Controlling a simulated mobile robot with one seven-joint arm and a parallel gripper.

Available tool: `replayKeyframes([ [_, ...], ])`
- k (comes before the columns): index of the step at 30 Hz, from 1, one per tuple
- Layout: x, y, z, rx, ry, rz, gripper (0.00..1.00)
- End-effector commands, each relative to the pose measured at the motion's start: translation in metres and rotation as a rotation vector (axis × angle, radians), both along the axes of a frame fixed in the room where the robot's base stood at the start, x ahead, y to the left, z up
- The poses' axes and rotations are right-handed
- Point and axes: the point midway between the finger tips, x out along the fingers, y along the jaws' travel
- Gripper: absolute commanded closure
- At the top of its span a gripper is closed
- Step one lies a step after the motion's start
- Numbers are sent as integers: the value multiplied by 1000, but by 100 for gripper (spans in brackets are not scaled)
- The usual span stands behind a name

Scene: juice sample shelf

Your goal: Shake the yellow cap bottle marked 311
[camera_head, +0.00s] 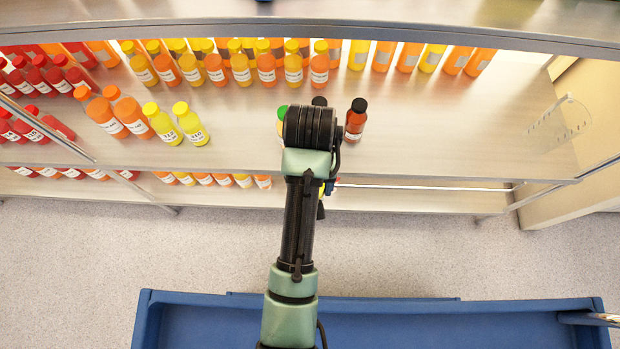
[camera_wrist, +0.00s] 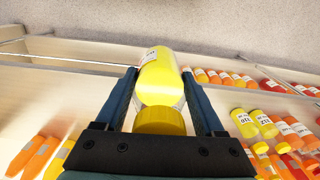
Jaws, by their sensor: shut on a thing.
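In the wrist view a yellow bottle (camera_wrist: 160,78) with a yellow cap (camera_wrist: 160,121) is between the two blue fingers of my gripper (camera_wrist: 159,74), which is shut on it. The cap is toward the palm and the base points away. A white label shows at the bottle's far left edge, but its number is not readable. In the head view my arm hides most of my gripper and the bottle, in front of the shelf's front edge.
On the middle shelf (camera_head: 440,140), a dark-capped bottle (camera_head: 355,120) and a green-capped bottle (camera_head: 282,113) stand close beside my arm. Two yellow bottles (camera_head: 190,125) and several orange and red ones stand left. The right shelf is mostly clear. A blue tray (camera_head: 450,312) lies in front.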

Motion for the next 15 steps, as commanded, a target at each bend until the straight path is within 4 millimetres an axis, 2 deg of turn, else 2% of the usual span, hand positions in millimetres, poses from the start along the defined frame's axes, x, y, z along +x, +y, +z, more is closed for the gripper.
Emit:
replayKeyframes([
  [2, 8, 2, 2, 8, -7, -7, 100],
  [6, 63, -1, 3, 12, -6, -11, 100],
  [8, 73, -2, 3, 8, -5, -8, 100],
  [10, 67, -2, 0, 2, -2, -2, 100],
  [15, 5, 0, 0, -6, -2, 6, 100],
])
